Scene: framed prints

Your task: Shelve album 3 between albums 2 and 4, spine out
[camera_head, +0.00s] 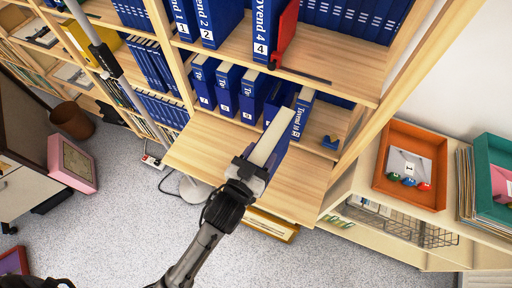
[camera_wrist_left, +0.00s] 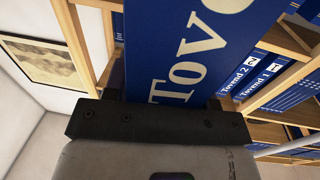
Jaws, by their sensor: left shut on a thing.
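My left gripper (camera_head: 248,176) is shut on a thick blue album (camera_head: 280,150) with a white page edge, held in front of the lower shelf. In the left wrist view the held album (camera_wrist_left: 170,50) shows large white lettering; its number is not visible. Blue album 1 (camera_head: 182,18), album 2 (camera_head: 213,22) and album 4 (camera_head: 263,38) stand upright on the upper shelf, numbered spines out. A gap lies between albums 2 and 4. Albums 2 (camera_wrist_left: 237,80) and 1 (camera_wrist_left: 264,75) also show in the wrist view. My right gripper is not in view.
A red piece (camera_head: 286,32) stands against album 4. The upper shelf board (camera_head: 335,68) is bare on its right front part. Several blue albums (camera_head: 227,88) stand below. The lower board (camera_head: 205,150) juts out under the held album. A grey pole (camera_head: 92,35) stands left.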

